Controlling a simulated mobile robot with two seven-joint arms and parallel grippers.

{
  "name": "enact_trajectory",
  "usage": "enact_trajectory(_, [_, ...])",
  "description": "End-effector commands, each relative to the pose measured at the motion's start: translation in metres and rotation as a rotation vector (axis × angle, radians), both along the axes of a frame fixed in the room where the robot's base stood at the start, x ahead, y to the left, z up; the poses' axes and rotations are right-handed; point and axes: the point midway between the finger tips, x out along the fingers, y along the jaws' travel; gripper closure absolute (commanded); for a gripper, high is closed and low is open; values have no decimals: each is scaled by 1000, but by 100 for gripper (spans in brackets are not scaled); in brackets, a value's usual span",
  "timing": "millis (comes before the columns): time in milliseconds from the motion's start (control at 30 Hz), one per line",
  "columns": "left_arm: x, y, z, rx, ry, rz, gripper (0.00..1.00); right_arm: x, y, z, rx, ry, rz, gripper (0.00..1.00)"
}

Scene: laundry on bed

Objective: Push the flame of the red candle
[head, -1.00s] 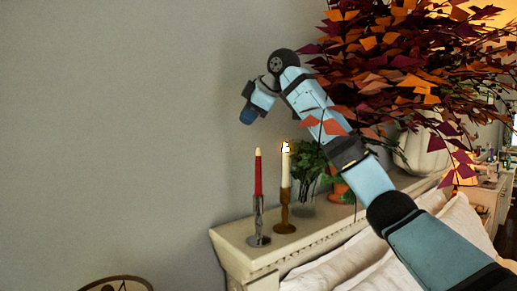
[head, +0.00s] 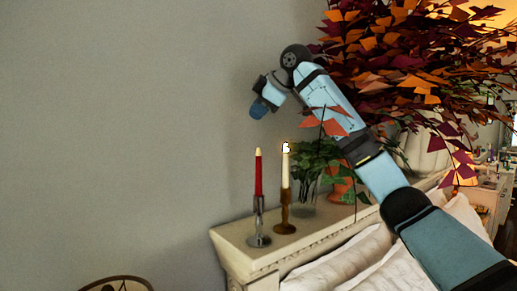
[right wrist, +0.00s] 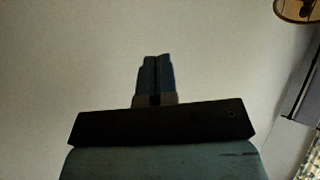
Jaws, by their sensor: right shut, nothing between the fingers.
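The red candle (head: 259,176) stands upright in a silver holder (head: 259,225) near the left front corner of the shelf in the head view. Its tip is pale and I see no flame on it. A white candle (head: 286,170) beside it on the right, in a brass holder (head: 285,212), has a small bright flame (head: 286,147). My right gripper (head: 259,107) is above the red candle's tip, apart from it. In the right wrist view its fingers (right wrist: 156,75) are together and empty against the wall. My left gripper is not in view.
The white shelf (head: 236,240) also bears a glass vase with green leaves (head: 313,160) and a terracotta pot (head: 340,185). A large orange and purple leafy plant (head: 400,60) crowds my right arm. Pillows (head: 345,258) lie below. The wall at left is clear.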

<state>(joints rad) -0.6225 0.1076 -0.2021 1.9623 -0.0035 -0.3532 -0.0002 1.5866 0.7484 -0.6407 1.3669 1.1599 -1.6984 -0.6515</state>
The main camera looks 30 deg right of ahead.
Motion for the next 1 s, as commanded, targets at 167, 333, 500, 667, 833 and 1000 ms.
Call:
enact_trajectory(167, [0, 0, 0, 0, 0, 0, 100, 0, -1, -28, -2, 2, 0, 100])
enact_trajectory(333, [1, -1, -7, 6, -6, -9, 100, 0, 0, -48, 0, 0, 2, 100])
enact_trajectory(500, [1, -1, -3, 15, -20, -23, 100, 0, 0, -56, 0, 0, 0, 100])
enact_trajectory(667, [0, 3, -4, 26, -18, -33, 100, 0, 0, -57, 1, -1, 1, 100])
enact_trajectory(833, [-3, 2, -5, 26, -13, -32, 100, 0, 0, -57, 0, -1, 1, 100])
enact_trajectory(1000, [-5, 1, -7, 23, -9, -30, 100, 0, 0, -56, 0, -1, 1, 100])
